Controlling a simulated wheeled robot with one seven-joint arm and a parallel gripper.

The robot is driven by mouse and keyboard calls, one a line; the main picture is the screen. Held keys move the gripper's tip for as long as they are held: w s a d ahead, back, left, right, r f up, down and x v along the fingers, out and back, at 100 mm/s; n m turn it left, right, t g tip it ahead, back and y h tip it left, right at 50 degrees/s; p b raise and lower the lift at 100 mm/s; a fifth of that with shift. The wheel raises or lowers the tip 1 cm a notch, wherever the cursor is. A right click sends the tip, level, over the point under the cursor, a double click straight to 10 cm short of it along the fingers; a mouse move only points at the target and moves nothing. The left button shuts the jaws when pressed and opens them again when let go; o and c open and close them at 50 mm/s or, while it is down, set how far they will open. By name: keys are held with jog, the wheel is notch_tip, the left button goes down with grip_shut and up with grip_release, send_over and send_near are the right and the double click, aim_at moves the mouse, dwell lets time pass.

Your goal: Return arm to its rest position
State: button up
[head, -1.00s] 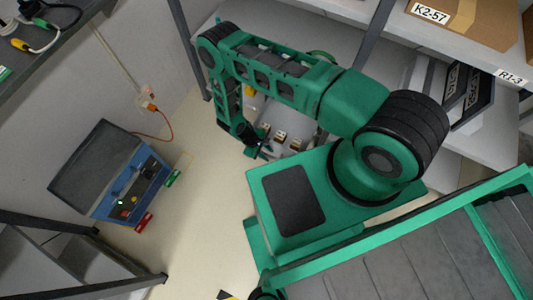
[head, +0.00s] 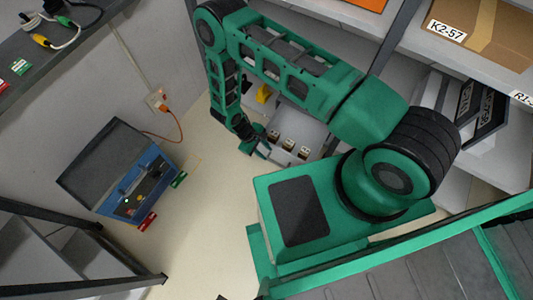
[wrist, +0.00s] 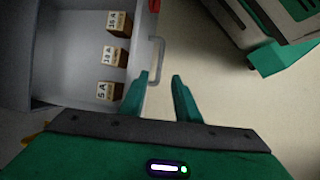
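My gripper (wrist: 160,88) is open in the wrist view, with its two green fingers apart and nothing between them. In the head view my gripper (head: 262,150) hangs from my bent green arm, just left of a grey drawer (head: 311,131). In the wrist view the drawer (wrist: 70,82) lies left of my fingers, with its handle (wrist: 157,62) close to them. Three small labelled blocks stand in it, marked 16 A (wrist: 118,23), 10 A (wrist: 114,55) and, as far as I can read, 5 A (wrist: 109,91).
An open blue case (head: 140,190) with a dark lid is at the left, with red (head: 148,221) and green (head: 179,179) tags beside it. A shelf with a cardboard box (head: 485,35) is at the upper right. Pale floor (head: 205,225) is free between case and my base.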

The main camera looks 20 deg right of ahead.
dwell(0.5)
jog(key=w+d+r+m, duration=0.2)
jog(key=w+d+r, duration=0.2)
jog(key=r, duration=0.6)
jog(key=w+d+r+m+y, duration=0.1)
jog(key=w+d+r, duration=0.3)
jog(key=r, duration=0.6)
jog(key=w+d+r+m, duration=0.2)
jog(key=w+d+r, duration=0.15)
jog(key=r, duration=0.75)
jog(key=s+d+r+m, duration=0.25)
jog(key=d+r, duration=0.25)
jog(key=r, duration=0.3)
jog(key=s+d+r+m, duration=0.1)
jog(key=s+d+r, duration=0.3)
jog(key=r, duration=0.5)
jog(key=s+d+r+m+y, duration=0.2)
jog(key=s+d+r, duration=0.4)
jog(key=r, duration=0.2)
jog(key=s+r+m+t+y, duration=0.1)
jog(key=s+r+m, duration=0.1)
jog(key=s, duration=0.6)
jog(key=s+r+m, duration=0.2)
jog(key=s+r, duration=0.3)
jog(key=s, duration=0.4)
jog(key=shift+s+d+t+y, duration=0.25)
jog(key=shift+d+t+y, duration=0.1)
jog(key=shift+t+y, duration=0.05)
jog(key=shift+r, duration=0.1)
